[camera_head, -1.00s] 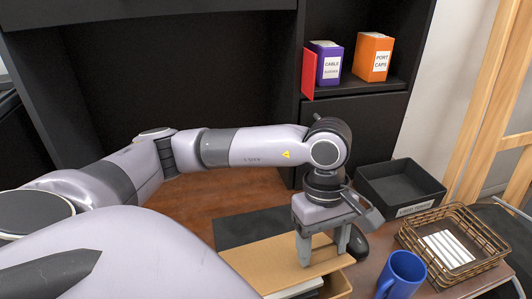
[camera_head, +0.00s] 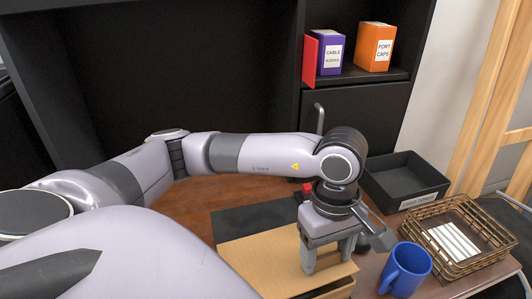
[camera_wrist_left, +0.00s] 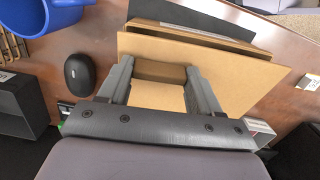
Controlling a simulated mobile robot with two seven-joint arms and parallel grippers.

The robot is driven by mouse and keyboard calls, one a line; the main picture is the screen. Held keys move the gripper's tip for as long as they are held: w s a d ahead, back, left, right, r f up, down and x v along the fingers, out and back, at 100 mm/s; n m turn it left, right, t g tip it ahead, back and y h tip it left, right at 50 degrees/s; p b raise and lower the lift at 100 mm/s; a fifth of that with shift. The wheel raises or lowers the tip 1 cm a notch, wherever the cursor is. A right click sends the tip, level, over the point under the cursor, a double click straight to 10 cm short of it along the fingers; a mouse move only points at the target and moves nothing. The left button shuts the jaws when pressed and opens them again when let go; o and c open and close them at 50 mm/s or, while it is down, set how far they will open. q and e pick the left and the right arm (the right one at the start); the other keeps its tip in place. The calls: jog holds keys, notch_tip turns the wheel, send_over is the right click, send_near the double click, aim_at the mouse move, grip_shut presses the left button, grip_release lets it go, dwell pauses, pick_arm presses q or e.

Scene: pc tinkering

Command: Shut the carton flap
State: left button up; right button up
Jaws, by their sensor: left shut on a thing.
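The carton (camera_head: 335,287) stands at the front of the desk, partly cut off by the lower picture edge. Its broad tan flap (camera_head: 262,262) shows to the left of my left gripper (camera_head: 328,262); in the left wrist view the flap (camera_wrist_left: 235,78) spreads behind the fingers. My left gripper (camera_wrist_left: 160,70) points down at the carton's right end, its fingers well apart with cardboard between them, and it is shut on the flap. The exact contact is hard to make out. My right gripper is in neither view.
A blue mug (camera_head: 405,268) stands close right of the carton. Behind it are a wire basket (camera_head: 458,238) and a black tray (camera_head: 400,190). A black mouse (camera_wrist_left: 82,72) lies beside the carton. A dark mat (camera_head: 245,221) lies behind it.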

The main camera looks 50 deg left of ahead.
pick_arm(q)
jog(key=shift+f, duration=0.2)
jog(key=shift+s+d+f+y+b, duration=0.1)
jog(key=shift+d+f+y+b, duration=0.1)
jog(key=shift+f+b, duration=0.4)
jog(key=shift+s+d+f+y+b, duration=0.1)
jog(key=shift+f+y+b, duration=0.1)
jog(key=shift+f+b, duration=0.3)
jog(key=shift+r, duration=0.1)
jog(key=o, duration=0.8)
jog(key=shift+c, duration=0.2)
jog(key=shift+r, duration=0.1)
jog(key=shift+r+p, duration=2.2)
jog(key=shift+r, duration=1.8)
